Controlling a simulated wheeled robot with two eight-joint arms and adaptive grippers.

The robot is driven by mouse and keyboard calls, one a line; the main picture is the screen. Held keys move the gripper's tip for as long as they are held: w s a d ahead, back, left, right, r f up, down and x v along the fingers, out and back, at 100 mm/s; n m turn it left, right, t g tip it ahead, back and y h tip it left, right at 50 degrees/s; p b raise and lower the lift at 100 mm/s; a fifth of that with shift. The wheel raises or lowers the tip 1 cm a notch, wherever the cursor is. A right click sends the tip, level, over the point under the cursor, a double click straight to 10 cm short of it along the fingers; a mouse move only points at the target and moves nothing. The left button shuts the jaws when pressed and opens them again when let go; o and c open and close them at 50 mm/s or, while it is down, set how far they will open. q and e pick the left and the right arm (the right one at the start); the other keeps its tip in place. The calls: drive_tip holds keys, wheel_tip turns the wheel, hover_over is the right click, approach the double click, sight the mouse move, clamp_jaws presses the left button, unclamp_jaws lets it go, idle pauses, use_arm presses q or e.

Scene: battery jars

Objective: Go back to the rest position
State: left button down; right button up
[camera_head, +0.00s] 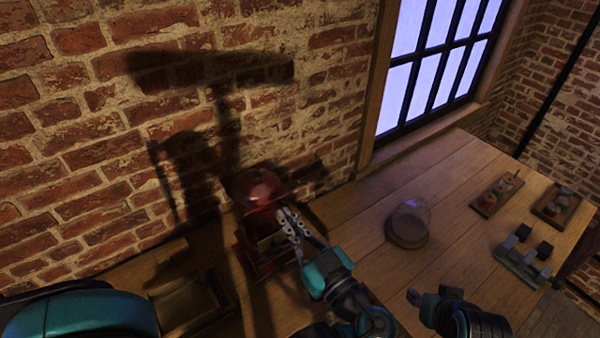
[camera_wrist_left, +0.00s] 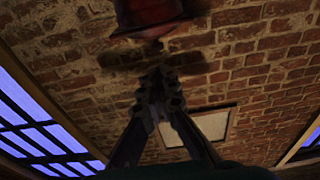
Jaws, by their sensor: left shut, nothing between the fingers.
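My left gripper (camera_head: 290,224) is in front of a dark red domed device (camera_head: 262,190) against the brick wall. Its fingers are shut with nothing between them. In the left wrist view the two fingers (camera_wrist_left: 160,90) meet at the tips, and the red device (camera_wrist_left: 150,14) shows at the top edge, beyond them. In the head view the fingertips overlap the device; I cannot tell whether they touch it. My right arm (camera_head: 455,312) shows at the bottom, right of the left one; whether its fingers are open or shut is unclear.
A glass dome on a round base (camera_head: 408,225) stands mid-table. Two wooden trays (camera_head: 490,208) (camera_head: 545,212) with small jars and a grey holder with black blocks (camera_head: 523,262) are at right. A wooden box (camera_head: 188,305) is at lower left. The wall and window (camera_head: 430,60) bound the back.

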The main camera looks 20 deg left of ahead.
use_arm(q)
drive_tip(key=a+f+m+g+h+b, duration=0.45)
drive_tip(key=a+f, duration=0.35)
drive_tip(key=f, duration=0.5)
drive_tip(key=s+d+f+m+h+b, duration=0.2)
drive_tip(key=f+m+h, duration=0.3)
drive_tip(key=f+h, duration=0.3)
drive_tip(key=shift+s+d+g+h+b, duration=0.5)
drive_tip(key=shift+d+h, duration=0.25)
drive_tip(key=shift+h, duration=0.2)
